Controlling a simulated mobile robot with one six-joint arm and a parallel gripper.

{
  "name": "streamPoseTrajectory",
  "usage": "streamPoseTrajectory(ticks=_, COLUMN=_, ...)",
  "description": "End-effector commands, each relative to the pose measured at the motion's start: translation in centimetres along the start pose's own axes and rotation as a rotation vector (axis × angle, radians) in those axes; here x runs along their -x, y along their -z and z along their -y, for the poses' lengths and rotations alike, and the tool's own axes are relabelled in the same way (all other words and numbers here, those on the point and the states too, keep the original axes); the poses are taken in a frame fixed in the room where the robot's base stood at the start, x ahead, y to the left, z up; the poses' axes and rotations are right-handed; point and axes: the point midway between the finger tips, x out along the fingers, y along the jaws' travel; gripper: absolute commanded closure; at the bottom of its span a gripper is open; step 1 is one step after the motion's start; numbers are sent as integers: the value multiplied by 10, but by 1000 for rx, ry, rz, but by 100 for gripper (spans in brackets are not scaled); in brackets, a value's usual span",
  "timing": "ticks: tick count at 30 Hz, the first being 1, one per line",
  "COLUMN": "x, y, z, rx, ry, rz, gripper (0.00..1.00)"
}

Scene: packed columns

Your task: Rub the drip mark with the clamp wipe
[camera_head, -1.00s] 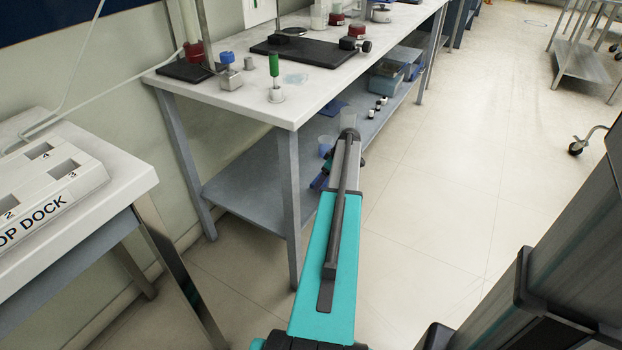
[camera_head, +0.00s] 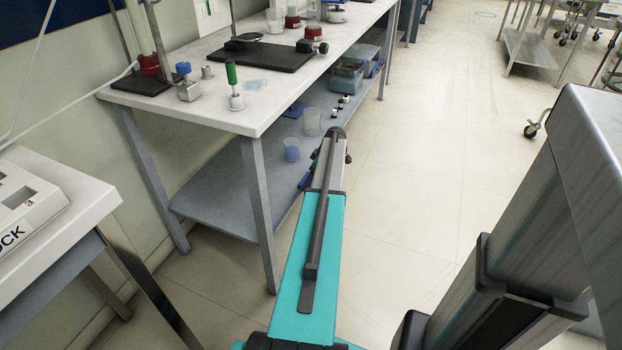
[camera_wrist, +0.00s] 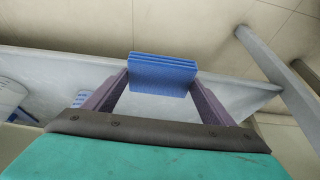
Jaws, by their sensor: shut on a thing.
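A blue layered block, which looks like the wipe (camera_wrist: 163,75), is between the two purplish fingers of my gripper (camera_wrist: 162,84) in the wrist view. The fingers are shut on its sides. In the head view my arm reaches forward beside the bench front and hides most of the gripper. A faint pale-blue patch (camera_head: 255,84), which looks like the drip mark, lies on the white bench top (camera_head: 206,112). It is just right of a green-handled tool (camera_head: 232,84) in a small holder. The wipe is clearly away from this patch.
A blue-capped piece (camera_head: 187,85) and a black stand plate (camera_head: 257,55) are on the bench. The grey lower shelf (camera_head: 220,196) holds a blue cup (camera_head: 291,150) and a clear cup (camera_head: 312,121). A second table (camera_head: 62,205) stands left.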

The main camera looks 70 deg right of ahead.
Motion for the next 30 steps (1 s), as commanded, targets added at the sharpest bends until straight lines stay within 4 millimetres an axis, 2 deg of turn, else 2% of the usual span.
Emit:
streamPoseTrajectory(ticks=4, x=0, y=0, z=0, rx=0, ry=0, rz=0, gripper=44)
streamPoseTrajectory(ticks=5, x=0, y=0, z=0, rx=0, ry=0, rz=0, gripper=28)
streamPoseTrajectory(ticks=7, x=0, y=0, z=0, rx=0, ry=0, rz=0, gripper=40)
streamPoseTrajectory(ticks=8, x=0, y=0, z=0, rx=0, ry=0, rz=0, gripper=40)
streamPoseTrajectory(ticks=30, x=0, y=0, z=0, rx=0, ry=0, rz=0, gripper=40)
